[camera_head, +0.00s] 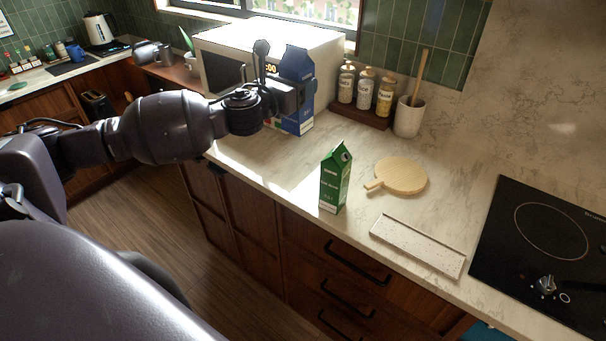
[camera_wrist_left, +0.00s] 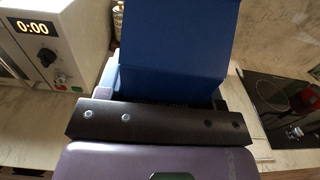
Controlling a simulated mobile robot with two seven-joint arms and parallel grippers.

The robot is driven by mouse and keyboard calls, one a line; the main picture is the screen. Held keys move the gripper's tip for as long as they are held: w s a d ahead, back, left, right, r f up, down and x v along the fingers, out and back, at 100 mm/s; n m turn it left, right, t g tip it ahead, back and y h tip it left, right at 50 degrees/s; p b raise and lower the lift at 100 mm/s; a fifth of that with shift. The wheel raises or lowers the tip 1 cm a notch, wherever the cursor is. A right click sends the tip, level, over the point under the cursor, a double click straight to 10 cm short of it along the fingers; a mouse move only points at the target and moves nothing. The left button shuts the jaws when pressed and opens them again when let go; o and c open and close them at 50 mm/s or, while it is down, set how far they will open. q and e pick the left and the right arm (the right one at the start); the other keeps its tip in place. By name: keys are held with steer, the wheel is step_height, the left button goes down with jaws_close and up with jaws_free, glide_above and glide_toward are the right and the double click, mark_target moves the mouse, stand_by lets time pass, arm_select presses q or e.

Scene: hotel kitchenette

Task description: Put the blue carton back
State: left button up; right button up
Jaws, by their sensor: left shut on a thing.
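The blue carton (camera_head: 297,66) is upright at the right front of the microwave, partly hidden behind my left gripper (camera_head: 290,98). My left gripper is shut on the carton. In the left wrist view the carton (camera_wrist_left: 178,45) fills the space between the fingers, and its lower part is hidden by the gripper body. I cannot tell whether the carton's base touches the counter. A green carton (camera_head: 336,178) stands upright nearer the counter's front edge. My right gripper is not in view.
The microwave (camera_head: 325,42) stands at the back, left of the carton. A rack of spice jars (camera_head: 363,115) and a utensil crock (camera_head: 409,118) stand to its right. A round wooden board (camera_head: 402,175), a speckled tray (camera_head: 418,247) and a cooktop (camera_head: 540,255) lie further right.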

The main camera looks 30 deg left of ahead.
arm_select(q)
step_height(320, 180, down, 20)
steer(key=b, duration=0.3)
steer(key=o, duration=1.1)
steer(key=shift+a, duration=0.1)
steer(key=shift+o, duration=0.2)
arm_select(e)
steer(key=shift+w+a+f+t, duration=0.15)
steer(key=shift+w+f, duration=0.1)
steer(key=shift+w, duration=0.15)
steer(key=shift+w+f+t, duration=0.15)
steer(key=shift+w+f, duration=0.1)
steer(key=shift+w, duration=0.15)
arm_select(q)
steer(key=shift+r, duration=0.15)
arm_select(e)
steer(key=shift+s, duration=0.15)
